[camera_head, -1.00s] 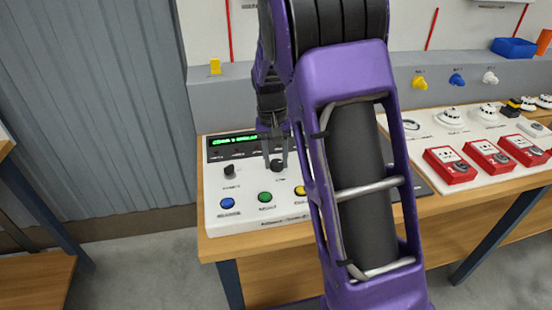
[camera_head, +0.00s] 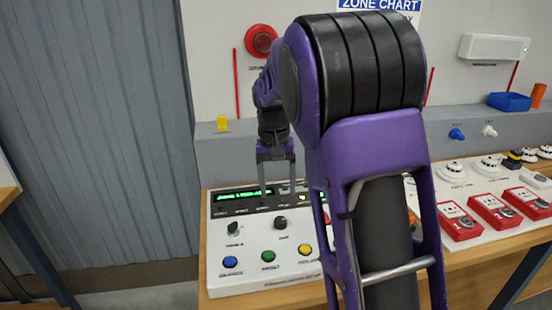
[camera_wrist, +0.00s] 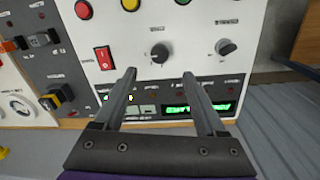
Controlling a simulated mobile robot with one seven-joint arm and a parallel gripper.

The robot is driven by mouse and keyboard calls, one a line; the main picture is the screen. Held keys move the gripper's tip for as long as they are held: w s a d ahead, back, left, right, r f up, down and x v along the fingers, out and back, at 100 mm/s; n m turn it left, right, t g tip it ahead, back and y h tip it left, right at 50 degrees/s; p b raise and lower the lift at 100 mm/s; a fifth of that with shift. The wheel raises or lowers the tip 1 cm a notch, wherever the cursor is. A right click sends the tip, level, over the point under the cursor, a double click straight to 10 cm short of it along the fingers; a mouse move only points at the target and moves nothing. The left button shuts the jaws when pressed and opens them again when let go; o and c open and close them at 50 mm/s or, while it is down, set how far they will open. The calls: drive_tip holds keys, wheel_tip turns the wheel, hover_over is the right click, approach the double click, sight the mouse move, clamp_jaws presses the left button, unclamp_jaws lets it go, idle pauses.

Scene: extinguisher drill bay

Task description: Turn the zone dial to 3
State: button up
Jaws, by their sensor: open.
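The zone dial (camera_head: 281,223) is the right-hand black knob on the white control panel (camera_head: 215,265). It also shows in the wrist view (camera_wrist: 160,53), just beyond my fingertips. The number it points to is too small to read. My gripper (camera_head: 277,191) is open and empty, above the panel behind the dial. In the wrist view my gripper (camera_wrist: 160,75) has its fingers apart, with the dial between their lines and clear of them.
A second knob (camera_head: 233,229) sits left of the dial. A lit green display (camera_head: 243,196) lies at the panel's back. Red call points (camera_head: 458,222) stand to the right. A red rocker switch (camera_wrist: 104,58) is near.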

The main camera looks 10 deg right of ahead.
wheel_tip(320, 180, up, 8)
drive_tip(key=shift+a+f+p, duration=0.2)
drive_tip(key=shift+p, duration=0.2)
drive_tip(key=shift+w, duration=0.1)
